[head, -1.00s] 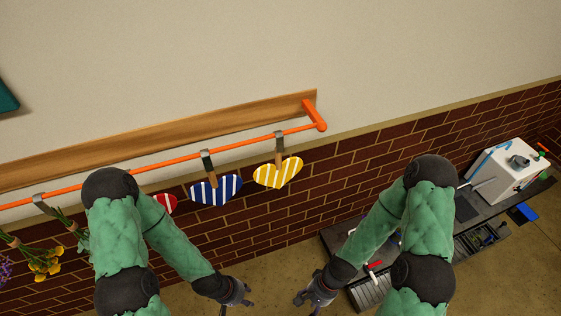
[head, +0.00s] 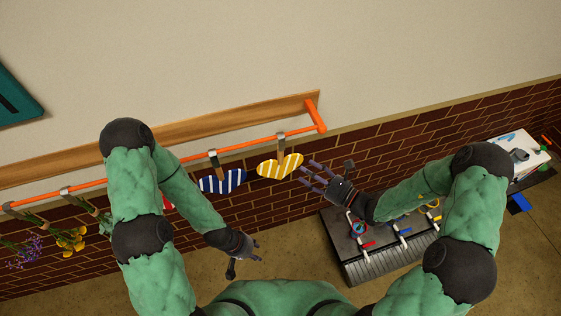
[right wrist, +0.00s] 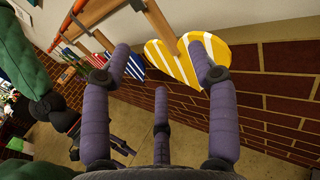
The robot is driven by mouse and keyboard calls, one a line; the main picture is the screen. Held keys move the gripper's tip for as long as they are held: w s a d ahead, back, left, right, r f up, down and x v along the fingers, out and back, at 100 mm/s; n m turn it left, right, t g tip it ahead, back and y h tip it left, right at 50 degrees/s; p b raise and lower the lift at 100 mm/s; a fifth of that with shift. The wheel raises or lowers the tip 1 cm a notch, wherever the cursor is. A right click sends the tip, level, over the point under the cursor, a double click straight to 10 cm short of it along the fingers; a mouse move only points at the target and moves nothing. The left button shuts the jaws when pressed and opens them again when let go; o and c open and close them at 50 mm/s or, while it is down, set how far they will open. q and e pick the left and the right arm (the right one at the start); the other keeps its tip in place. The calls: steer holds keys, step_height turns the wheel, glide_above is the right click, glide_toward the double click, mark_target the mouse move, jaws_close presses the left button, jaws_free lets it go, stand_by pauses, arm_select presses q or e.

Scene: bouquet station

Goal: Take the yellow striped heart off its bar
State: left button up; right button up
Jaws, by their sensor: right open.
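The yellow striped heart (head: 280,167) hangs by a clip from the orange bar (head: 240,143) near its right end. In the right wrist view the heart (right wrist: 172,62) is ahead of the fingers, partly hidden behind one. My right gripper (head: 312,174) is open, just right of the heart, with its fingers pointing at it; in the right wrist view its fingers (right wrist: 163,75) are spread and empty. I cannot tell whether a finger touches the heart. My left gripper (head: 243,262) is low, below the bar and away from the heart; its jaw state is unclear.
A blue striped heart (head: 222,181) hangs left of the yellow one, with a red one (head: 168,202) partly hidden by my left arm. Yellow flowers (head: 70,238) and purple ones (head: 26,252) hang further left. A dark bench (head: 345,240) with tools stands below right.

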mark_target(282, 158)
steer(key=x, duration=0.9)
steer(key=shift+a+f+b, duration=0.25)
steer(key=shift+f+b, duration=0.05)
steer(key=shift+b, duration=0.05)
jaws_close()
